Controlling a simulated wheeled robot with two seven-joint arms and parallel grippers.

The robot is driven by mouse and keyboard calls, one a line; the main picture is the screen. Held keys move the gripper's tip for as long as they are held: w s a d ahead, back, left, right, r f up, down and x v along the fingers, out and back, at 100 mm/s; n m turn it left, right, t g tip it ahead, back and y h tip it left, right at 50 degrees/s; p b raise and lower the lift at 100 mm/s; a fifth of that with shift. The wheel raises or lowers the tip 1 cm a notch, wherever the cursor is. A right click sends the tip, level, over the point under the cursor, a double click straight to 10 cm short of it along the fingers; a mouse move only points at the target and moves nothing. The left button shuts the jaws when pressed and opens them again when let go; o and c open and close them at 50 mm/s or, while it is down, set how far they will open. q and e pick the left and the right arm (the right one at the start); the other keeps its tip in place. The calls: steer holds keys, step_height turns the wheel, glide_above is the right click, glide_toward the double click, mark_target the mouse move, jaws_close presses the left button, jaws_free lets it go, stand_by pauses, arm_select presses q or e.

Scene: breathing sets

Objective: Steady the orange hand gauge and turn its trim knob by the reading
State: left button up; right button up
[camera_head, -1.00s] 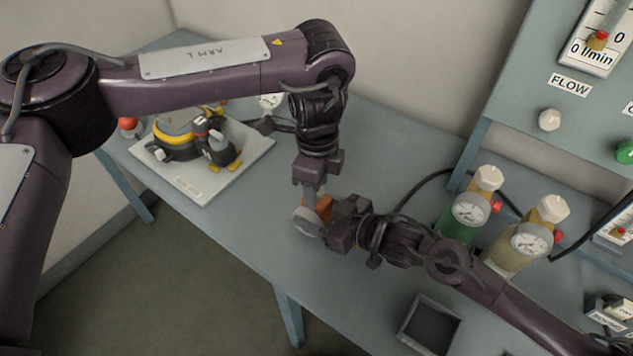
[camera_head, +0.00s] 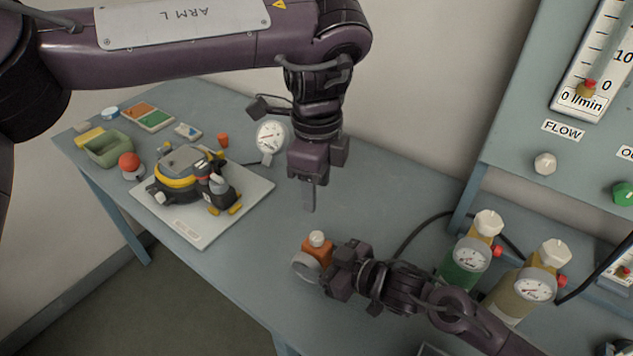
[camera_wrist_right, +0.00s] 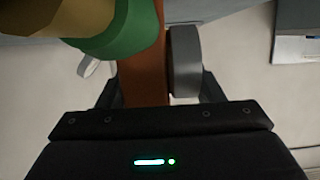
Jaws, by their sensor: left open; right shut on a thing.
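The orange hand gauge (camera_head: 320,249) is over the bench in the head view, with a white trim knob (camera_head: 317,238) on top and a grey round dial housing (camera_head: 305,266) at its left. Its dial face and reading cannot be made out. My right gripper (camera_head: 335,264) is shut on the gauge body from the right. In the right wrist view the orange body (camera_wrist_right: 142,75) stands between the fingers, beside the grey housing (camera_wrist_right: 185,62). My left gripper (camera_head: 309,200) is open and empty, pointing down above the knob and apart from it.
A green cylinder (camera_head: 460,258) and a tan cylinder (camera_head: 514,297) with dials stand at the right, by the flow panel (camera_head: 510,150). A white board (camera_head: 250,190) with a black and yellow device lies at the left. A round white dial (camera_head: 270,136) stands behind it. Bare bench lies between.

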steer(key=o, duration=1.3)
steer(key=shift+o, duration=0.2)
steer(key=v, duration=1.2)
